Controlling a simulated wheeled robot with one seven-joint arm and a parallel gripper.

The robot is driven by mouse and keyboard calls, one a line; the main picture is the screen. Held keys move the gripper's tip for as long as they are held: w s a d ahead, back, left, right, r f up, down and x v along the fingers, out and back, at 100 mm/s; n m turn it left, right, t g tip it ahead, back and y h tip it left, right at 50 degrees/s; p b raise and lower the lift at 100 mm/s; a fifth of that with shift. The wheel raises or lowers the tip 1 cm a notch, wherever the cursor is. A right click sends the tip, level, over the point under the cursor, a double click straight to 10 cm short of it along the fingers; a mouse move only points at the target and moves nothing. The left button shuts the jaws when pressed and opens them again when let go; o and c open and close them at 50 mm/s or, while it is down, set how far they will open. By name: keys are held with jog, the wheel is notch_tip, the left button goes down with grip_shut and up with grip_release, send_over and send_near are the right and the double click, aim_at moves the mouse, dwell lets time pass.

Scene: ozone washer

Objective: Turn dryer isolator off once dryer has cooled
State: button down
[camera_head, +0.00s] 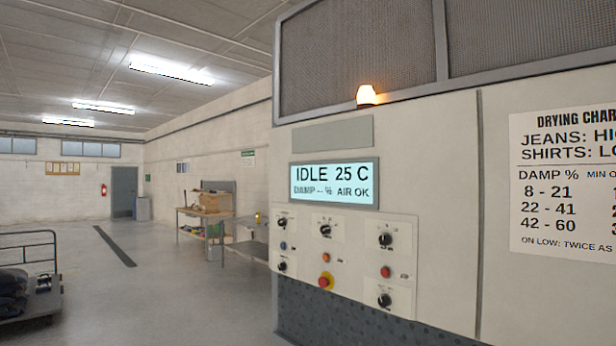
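The dryer (450,225) fills the right side of the view as a large pale cabinet with mesh panels on top. Its lit display (335,183) reads "IDLE 25 C", "DAMP -- %" and "AIR OK". An amber lamp (366,96) glows above the display. My gripper is not in view.
A drying chart (565,185) is fixed on the dryer's right side. A cart with dark cloth (30,285) stands at the far left. The grey floor (170,290) between cart and dryer is clear.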

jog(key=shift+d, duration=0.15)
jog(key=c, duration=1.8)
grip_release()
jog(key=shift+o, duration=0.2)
